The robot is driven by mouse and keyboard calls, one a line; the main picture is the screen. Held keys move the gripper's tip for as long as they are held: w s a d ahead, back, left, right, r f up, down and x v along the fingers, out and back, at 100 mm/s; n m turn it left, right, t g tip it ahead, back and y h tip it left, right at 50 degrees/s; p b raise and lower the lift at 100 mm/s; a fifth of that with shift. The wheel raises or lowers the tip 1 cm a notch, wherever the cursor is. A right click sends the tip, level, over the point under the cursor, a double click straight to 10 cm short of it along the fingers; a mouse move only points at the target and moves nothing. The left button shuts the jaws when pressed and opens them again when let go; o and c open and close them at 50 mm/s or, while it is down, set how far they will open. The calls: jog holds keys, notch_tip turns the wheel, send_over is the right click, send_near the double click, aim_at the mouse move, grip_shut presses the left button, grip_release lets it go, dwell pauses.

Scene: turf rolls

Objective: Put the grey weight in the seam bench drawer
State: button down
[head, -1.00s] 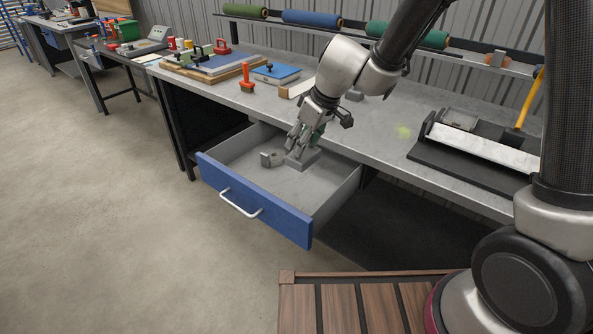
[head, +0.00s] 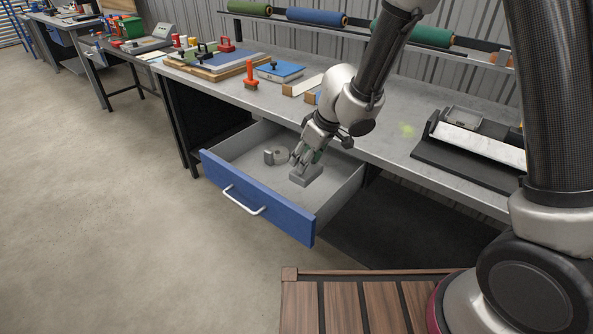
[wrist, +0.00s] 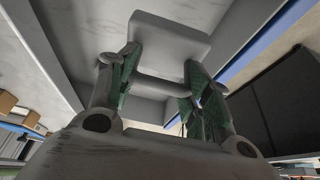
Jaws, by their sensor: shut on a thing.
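The grey weight (head: 306,176) is a block with a bar handle. My gripper (head: 304,163) is shut on its handle from above. In the wrist view the weight's flat base (wrist: 170,36) shows beyond my gripper (wrist: 162,92), with the handle bar between the green-padded fingers. The seam bench drawer (head: 262,207) is pulled open, with a blue front and a white handle. The weight is inside the drawer's outline, at or just above its floor; I cannot tell whether it touches.
A small grey round object (head: 276,156) lies in the drawer, left of the weight. The bench top (head: 375,145) above holds an orange-red tool (head: 250,76), a blue plate (head: 280,71) and a black fixture (head: 470,145). The drawer's front left floor is bare.

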aim_at(314, 172)
jog(key=shift+f, duration=5.05)
jog(key=shift+f, duration=0.15)
jog(key=c, duration=0.6)
grip_release()
jog(key=shift+c, duration=0.2)
jog(key=shift+d+r, duration=0.1)
jog(key=shift+r, duration=0.45)
jog(key=v, duration=1.1)
jog(key=shift+s, duration=0.1)
